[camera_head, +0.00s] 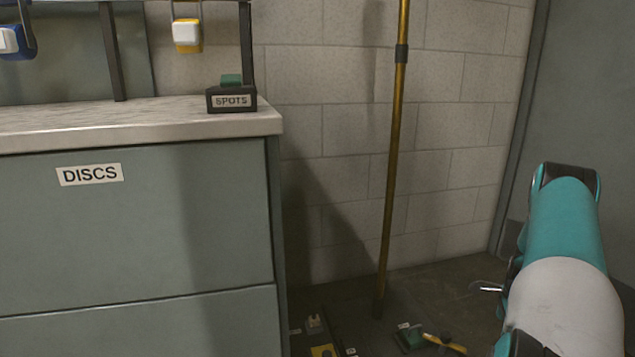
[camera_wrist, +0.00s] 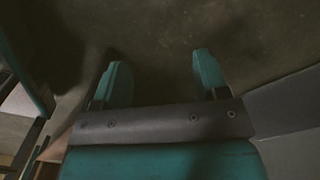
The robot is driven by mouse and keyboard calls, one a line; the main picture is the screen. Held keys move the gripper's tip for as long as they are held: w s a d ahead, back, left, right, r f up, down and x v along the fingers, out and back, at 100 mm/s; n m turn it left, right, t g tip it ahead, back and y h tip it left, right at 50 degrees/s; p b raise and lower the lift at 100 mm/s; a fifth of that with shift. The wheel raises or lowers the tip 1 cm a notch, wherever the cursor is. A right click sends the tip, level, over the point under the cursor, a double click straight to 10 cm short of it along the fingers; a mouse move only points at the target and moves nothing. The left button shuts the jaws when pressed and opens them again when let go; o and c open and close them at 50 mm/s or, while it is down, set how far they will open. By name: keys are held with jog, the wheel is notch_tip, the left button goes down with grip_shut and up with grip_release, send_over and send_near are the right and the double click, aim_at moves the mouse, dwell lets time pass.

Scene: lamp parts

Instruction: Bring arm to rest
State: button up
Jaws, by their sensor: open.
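My arm (camera_head: 562,265) shows in the head view at the lower right, teal and pale grey, raised beside the wall corner. My gripper (camera_wrist: 160,80) shows in the wrist view with its two teal fingers spread apart. Nothing is between the fingers. Beyond them is the dark, bare floor (camera_wrist: 160,30). The fingertips cannot be made out in the head view.
A grey cabinet (camera_head: 200,230) labelled DISCS stands at left; a small box (camera_head: 231,98) marked SPOTS sits on its top. A yellow pole (camera_head: 393,150) stands before the block wall.

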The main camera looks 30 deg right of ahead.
jog(key=w+a+r+n+t+p, duration=0.1)
jog(key=w+a+r+n, duration=0.8)
jog(key=w+a+r, duration=0.75)
jog(key=w+a+r+n+y+p, duration=0.1)
jog(key=w+a+r+n, duration=0.3)
jog(key=a, duration=0.3)
jog(key=w+a+r+n, duration=0.2)
jog(key=a+r+n, duration=0.2)
jog(key=a+r, duration=0.35)
jog(key=s+a+r+n+y+p, duration=0.15)
jog(key=a+r+n, duration=0.25)
jog(key=a, duration=0.5)
jog(key=s+a+r+n, duration=0.3)
jog(key=a+r+n, duration=0.1)
jog(key=a, duration=0.5)
jog(key=s+a+r+n+g+y+p, duration=0.1)
jog(key=s+a+r+n, duration=0.2)
jog(key=s+a+n, duration=0.5)
jog(key=s+a+r+n+y+p, duration=0.1)
jog(key=s+a+r+n, duration=0.25)
jog(key=s+a, duration=0.45)
notch_tip(320, 180, up, 37)
jog(key=s+d+p, duration=0.1)
jog(key=d+p, duration=0.1)
jog(key=p, duration=3.4)
jog(key=shift+s+d+f+p, duration=0.15)
jog(key=shift+s+f+p, duration=0.05)
jog(key=shift+s+p, duration=0.2)
